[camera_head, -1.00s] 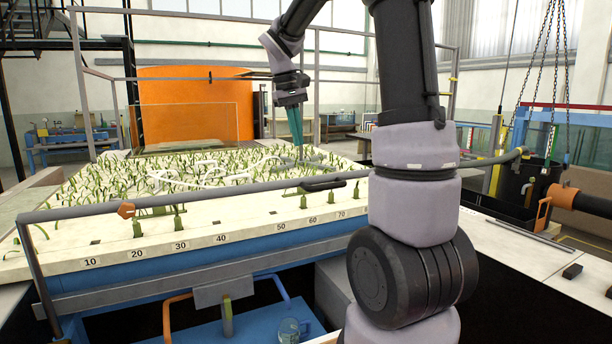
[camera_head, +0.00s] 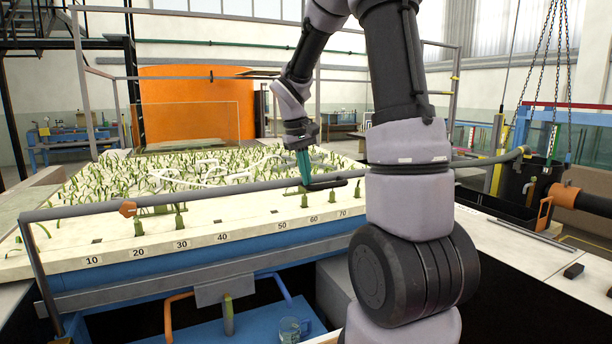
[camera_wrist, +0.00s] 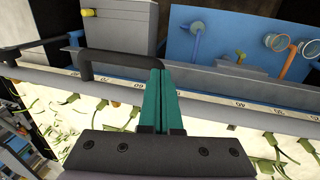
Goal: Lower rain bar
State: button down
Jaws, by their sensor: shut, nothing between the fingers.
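The rain bar (camera_head: 250,189) appears to be the long grey tube crossing the near side of the planted bed. A black handle (camera_head: 327,184) sits on it, right of the middle, and an orange piece (camera_head: 128,209) is near its left end. My gripper (camera_head: 305,181) has teal fingers, shut and empty, with the tips pointing down at the handle's left end. In the wrist view the shut fingers (camera_wrist: 161,74) overlap one end of the handle (camera_wrist: 120,60) and hide it. I cannot tell whether they touch it.
The bed (camera_head: 110,238) holds many green plants, with a numbered scale along its near edge. A blue tank (camera_head: 250,332) with an orange pipe (camera_head: 178,312) lies below. A black container (camera_head: 525,182) and hanging chains (camera_head: 545,65) stand at the right.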

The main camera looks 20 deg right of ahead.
notch_tip(320, 180, down, 30)
jog(key=shift+s, duration=0.15)
dwell(0.4)
jog(key=shift+r, duration=0.15)
